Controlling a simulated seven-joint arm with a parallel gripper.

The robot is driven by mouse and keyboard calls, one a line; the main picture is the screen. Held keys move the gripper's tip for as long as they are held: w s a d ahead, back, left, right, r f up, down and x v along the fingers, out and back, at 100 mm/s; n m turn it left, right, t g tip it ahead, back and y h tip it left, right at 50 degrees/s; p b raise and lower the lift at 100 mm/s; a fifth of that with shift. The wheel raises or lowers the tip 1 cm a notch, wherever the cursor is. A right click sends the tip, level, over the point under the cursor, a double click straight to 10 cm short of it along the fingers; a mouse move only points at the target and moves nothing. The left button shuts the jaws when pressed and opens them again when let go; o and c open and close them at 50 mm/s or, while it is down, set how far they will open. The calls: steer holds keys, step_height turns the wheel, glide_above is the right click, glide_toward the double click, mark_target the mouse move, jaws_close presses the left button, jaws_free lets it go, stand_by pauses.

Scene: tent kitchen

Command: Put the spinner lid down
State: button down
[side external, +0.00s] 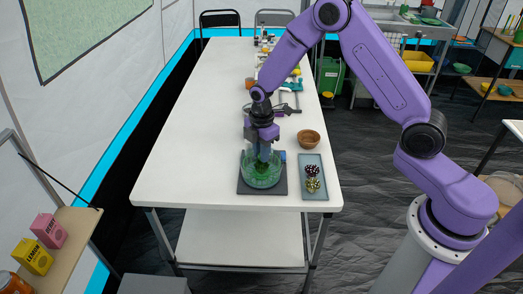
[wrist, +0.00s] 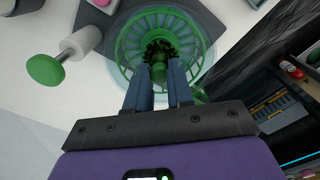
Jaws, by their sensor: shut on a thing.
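The green clear spinner bowl (side external: 262,172) stands on a dark square mat (side external: 243,188) near the table's front end. My gripper (side external: 264,150) points down over its middle. The lid's outline is hard to tell from the bowl, and I cannot tell whether the two touch.
A grey tray (side external: 315,193) with dark and yellowish small things lies right of the mat. A brown bowl (side external: 309,139) stands behind it. A white cylinder with a green round end (wrist: 84,40) shows left in the wrist view. The table's left side is clear.

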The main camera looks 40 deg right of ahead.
steer(key=shift+f, duration=0.15)
steer(key=c, duration=1)
jaws_free()
step_height(320, 180, up, 18)
steer(key=s+a+m, duration=0.1)
steer(key=s, duration=1)
steer(key=s+a+r+m, duration=0.1)
steer(key=s+a+m, duration=0.1)
steer(key=s, duration=1)
steer(key=shift+s+m, duration=0.25)
steer(key=shift+m, duration=0.05)
steer(key=shift+o, duration=0.3)
steer(key=s+d+f+m, duration=0.1)
steer(key=s+d, duration=0.2)
steer(key=s, duration=0.6)
steer(key=shift+s+d+f+m, duration=0.15)
steer(key=shift+s+d+m, duration=0.05)
steer(key=shift+s+m, duration=0.2)
